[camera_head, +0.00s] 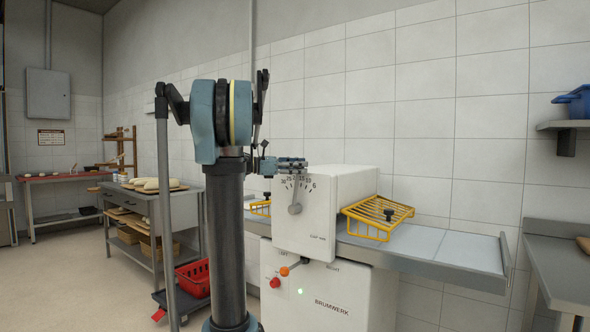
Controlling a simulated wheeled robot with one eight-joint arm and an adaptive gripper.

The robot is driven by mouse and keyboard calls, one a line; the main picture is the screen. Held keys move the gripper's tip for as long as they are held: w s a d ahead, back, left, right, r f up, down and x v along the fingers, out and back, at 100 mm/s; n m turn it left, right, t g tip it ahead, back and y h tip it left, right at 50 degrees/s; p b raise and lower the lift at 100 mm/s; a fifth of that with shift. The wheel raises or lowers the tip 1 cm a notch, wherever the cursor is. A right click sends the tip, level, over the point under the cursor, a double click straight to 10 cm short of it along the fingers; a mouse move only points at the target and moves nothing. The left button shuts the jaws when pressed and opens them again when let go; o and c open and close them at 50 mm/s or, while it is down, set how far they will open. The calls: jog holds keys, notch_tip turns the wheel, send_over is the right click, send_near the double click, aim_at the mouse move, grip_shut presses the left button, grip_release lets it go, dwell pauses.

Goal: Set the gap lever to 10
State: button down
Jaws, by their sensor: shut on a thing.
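The gap lever (295,200) is a grey lever on the front of the white dough sheeter (337,190). My gripper (291,165) is at the lever's upper end, just above the dial, and is shut on the lever. The fingers hide the lever's tip and part of the scale.
A yellow wire guard (377,216) sits over the belt (415,243) right of the machine head. An orange-knobbed handle (284,271) and a red button (275,283) are below the dial. A work table (182,210) and a red crate (195,278) stand at the left.

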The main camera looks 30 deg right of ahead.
jog(key=shift+s+d+f+m+y, duration=0.1)
jog(key=shift+s+d+m+y, duration=0.1)
jog(key=shift+s, duration=0.25)
jog(key=shift+s+d+f+m+y, duration=0.1)
jog(key=shift+s+d+m+y, duration=0.1)
jog(key=shift+s, duration=0.2)
jog(key=c, duration=1.2)
grip_release()
jog(key=shift+o, duration=0.2)
jog(key=v, duration=1.2)
jog(key=shift+a, duration=0.1)
jog(key=shift+c, duration=0.2)
